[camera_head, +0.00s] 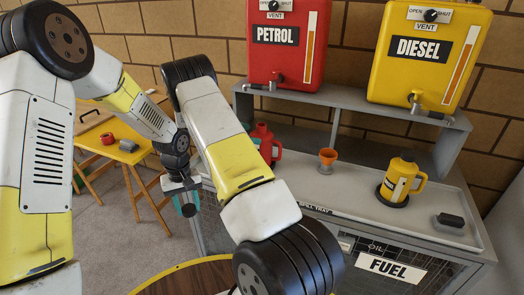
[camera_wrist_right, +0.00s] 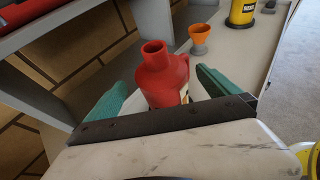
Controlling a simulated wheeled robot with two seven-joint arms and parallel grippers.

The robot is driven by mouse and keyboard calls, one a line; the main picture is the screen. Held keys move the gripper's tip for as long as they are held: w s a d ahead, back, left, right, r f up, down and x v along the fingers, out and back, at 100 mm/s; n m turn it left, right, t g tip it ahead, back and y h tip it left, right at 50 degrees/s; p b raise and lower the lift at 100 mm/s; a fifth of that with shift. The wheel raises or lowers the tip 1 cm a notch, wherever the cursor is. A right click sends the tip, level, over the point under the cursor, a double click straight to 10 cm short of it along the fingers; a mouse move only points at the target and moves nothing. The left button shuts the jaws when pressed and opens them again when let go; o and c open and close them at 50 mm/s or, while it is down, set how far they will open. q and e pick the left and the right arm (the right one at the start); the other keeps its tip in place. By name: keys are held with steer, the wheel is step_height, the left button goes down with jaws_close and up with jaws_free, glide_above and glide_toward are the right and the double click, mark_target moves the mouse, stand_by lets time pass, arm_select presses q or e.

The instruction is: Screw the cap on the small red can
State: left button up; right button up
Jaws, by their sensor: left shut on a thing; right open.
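The small red can (camera_head: 264,142) stands upright on the grey bench, partly behind my right arm. In the right wrist view the can (camera_wrist_right: 161,78) has an open, bare neck at its top and a handle on its right. My right gripper (camera_wrist_right: 162,88) is open, with one green finger on each side of the can; contact cannot be told. In the head view my right arm hides this gripper. My left gripper (camera_head: 187,205) points down, left of the bench and apart from the can. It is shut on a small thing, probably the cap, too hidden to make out.
An orange funnel (camera_head: 327,160) and a yellow can (camera_head: 402,181) stand on the bench tray, with a dark block (camera_head: 450,220) at right. Petrol (camera_head: 287,40) and diesel (camera_head: 428,50) tanks stand on the shelf (camera_head: 350,112). A yellow table (camera_head: 118,152) is at left.

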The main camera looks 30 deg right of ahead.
mark_target(257, 134)
steer(key=shift+d, duration=0.1)
steer(key=x, duration=0.6)
steer(key=shift+f, duration=0.1)
steer(key=c, duration=2)
steer(key=shift+o, duration=0.2)
